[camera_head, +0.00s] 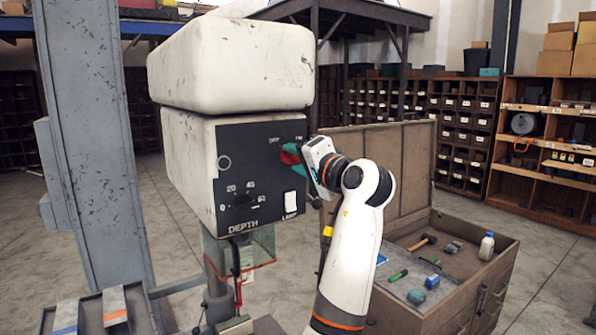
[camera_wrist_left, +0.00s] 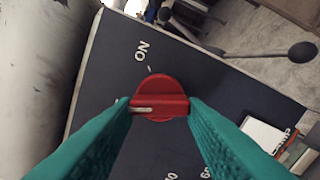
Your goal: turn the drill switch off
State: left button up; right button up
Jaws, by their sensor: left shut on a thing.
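The drill (camera_head: 232,66) is a worn white machine head with a dark front panel (camera_head: 262,185) in the head view. The red round switch (camera_wrist_left: 160,97) fills the middle of the left wrist view. My left gripper (camera_wrist_left: 160,106) is shut on it, one teal finger on each side of its raised bar. A pale line on the bar points left in that view. The ON label (camera_wrist_left: 141,50) lies above the switch; no OFF label shows there. In the head view my left gripper (camera_head: 289,155) reaches the panel's upper right and mostly covers the switch. My right gripper is not in view.
A white lamp switch (camera_head: 291,203) and a depth dial (camera_head: 243,202) are lower on the panel. A lever with a dark ball end (camera_wrist_left: 302,50) stands off the panel's side. A grey column (camera_head: 88,140) stands left; an open tool chest (camera_head: 460,262) stands right.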

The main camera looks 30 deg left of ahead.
pick_arm(q)
jog(key=shift+f+n+b, duration=0.15)
jog(key=shift+n+b, duration=0.45)
jog(key=shift+n, duration=0.4)
jog(key=shift+f+n+b, duration=0.1)
jog(key=shift+n+b, duration=0.5)
jog(key=shift+n, duration=0.4)
jog(key=o, duration=1)
jog(key=shift+r, duration=0.1)
jog(key=b+v, duration=0.4)
jog(key=v, duration=0.8)
